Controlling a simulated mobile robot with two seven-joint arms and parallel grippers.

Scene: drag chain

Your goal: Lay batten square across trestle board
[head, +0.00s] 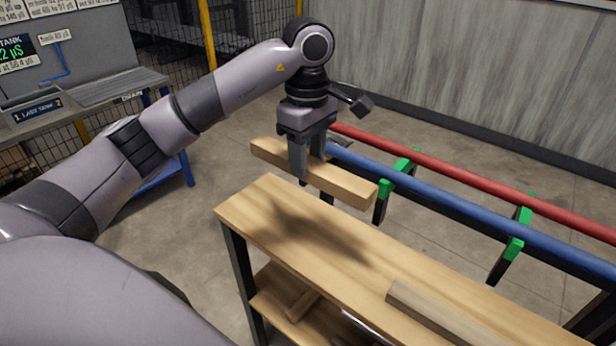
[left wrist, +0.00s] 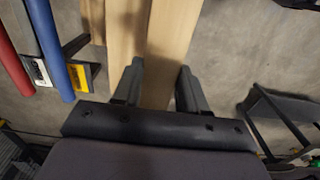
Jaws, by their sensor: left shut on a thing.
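My left gripper (head: 307,160) points down and is shut on a light wooden batten (head: 345,184), gripped near its middle. The batten is held in the air above the far left end of the trestle board (head: 255,207), apart from its top. In the head view its length runs roughly along the board's length, not across it. The left wrist view shows the batten (left wrist: 158,75) between the two fingers. A shadow falls on the board below. My right gripper is not in view.
A greyer wooden strip (head: 430,312) lies on the board's right part. Beyond the board run a blue rail (head: 450,205) and a red rail (head: 470,172) with green brackets (head: 519,233). A workbench (head: 105,88) stands at the back left. The board's left end is bare.

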